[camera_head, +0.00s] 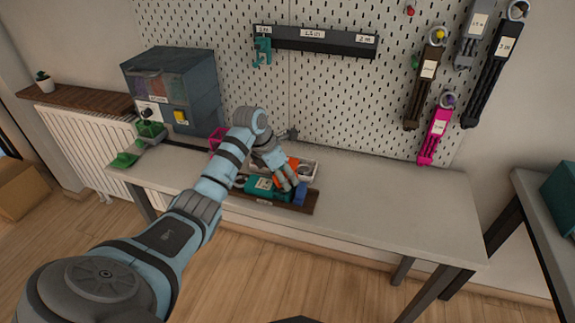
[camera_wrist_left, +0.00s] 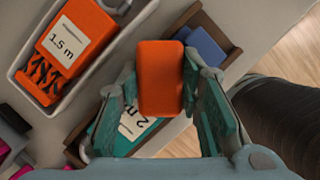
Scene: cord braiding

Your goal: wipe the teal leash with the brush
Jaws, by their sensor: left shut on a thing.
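My left gripper (camera_head: 286,182) is shut on an orange block-shaped thing, apparently the brush (camera_wrist_left: 160,78), which sits between its fingers in the left wrist view. The bristles are not visible. The teal leash (camera_head: 259,187) with a white label lies in a brown tray (camera_head: 266,201), just left of the gripper. In the left wrist view the teal leash (camera_wrist_left: 112,132), labelled 2 m, is partly hidden by the gripper and the orange thing. I cannot tell whether the orange thing touches it. My right gripper is not in view.
A blue block (camera_head: 301,193) lies at the tray's right end. Behind is a white bin (camera_head: 308,172) with an orange 1.5 m leash (camera_wrist_left: 72,40). The table's right half (camera_head: 400,205) is clear; a pegboard (camera_head: 330,90) rises behind.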

